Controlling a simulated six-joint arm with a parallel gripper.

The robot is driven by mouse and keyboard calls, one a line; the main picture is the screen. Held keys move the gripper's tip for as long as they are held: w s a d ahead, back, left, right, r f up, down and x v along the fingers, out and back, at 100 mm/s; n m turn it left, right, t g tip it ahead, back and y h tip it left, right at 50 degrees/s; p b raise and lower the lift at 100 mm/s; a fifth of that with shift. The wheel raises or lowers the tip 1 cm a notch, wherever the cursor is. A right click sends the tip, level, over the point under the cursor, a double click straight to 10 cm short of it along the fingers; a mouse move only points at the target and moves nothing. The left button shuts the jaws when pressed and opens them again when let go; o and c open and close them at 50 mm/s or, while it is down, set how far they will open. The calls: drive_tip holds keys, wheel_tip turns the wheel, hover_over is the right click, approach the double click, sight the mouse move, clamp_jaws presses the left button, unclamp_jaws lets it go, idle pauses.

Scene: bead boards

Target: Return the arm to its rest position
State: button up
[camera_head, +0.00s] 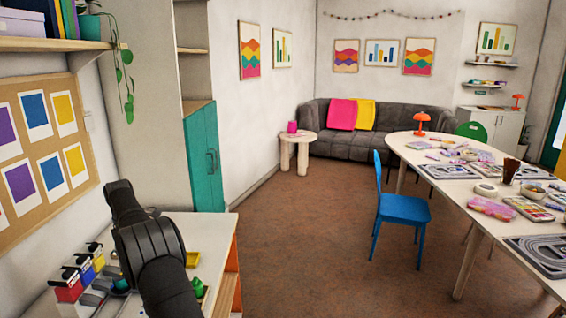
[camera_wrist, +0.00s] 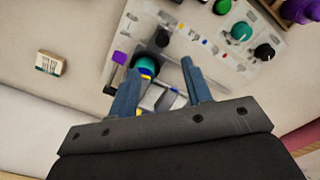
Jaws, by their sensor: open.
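My gripper (camera_wrist: 160,97) is in the wrist view with its two blue-grey fingers apart. It points down over a pale board (camera_wrist: 197,45) that carries coloured round pieces. A blue, yellow and green piece (camera_wrist: 146,67) sits by the left fingertip; I cannot tell whether they touch. Nothing is clearly held between the fingers. In the head view my dark arm stands over the white worktop (camera_head: 213,228) at the lower left, and it hides much of the board and my gripper.
Several small bins (camera_head: 69,285) in red, blue and yellow stand left of my arm. A pinboard (camera_head: 45,150) hangs on the wall at the left. A small pale block (camera_wrist: 49,63) lies on the worktop. A blue chair (camera_head: 403,208) and a long table (camera_head: 463,235) stand well off right.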

drive_tip(key=f, duration=1.1)
drive_tip(key=shift+s+f, duration=0.25)
drive_tip(key=s, duration=0.6)
drive_tip(key=shift+r, duration=0.1)
drive_tip(key=s+r+m+t, duration=0.1)
drive_tip(key=s+r+m, duration=0.1)
drive_tip(key=r, duration=0.9)
drive_tip(key=s+r+m+t+y, duration=0.1)
drive_tip(key=s+r+m, duration=0.1)
drive_tip(key=r, duration=1)
drive_tip(key=shift+s+a+r+m, duration=0.2)
drive_tip(key=shift+s+a+m, duration=0.1)
drive_tip(key=shift+s, duration=0.4)
drive_tip(key=shift+c, duration=0.5)
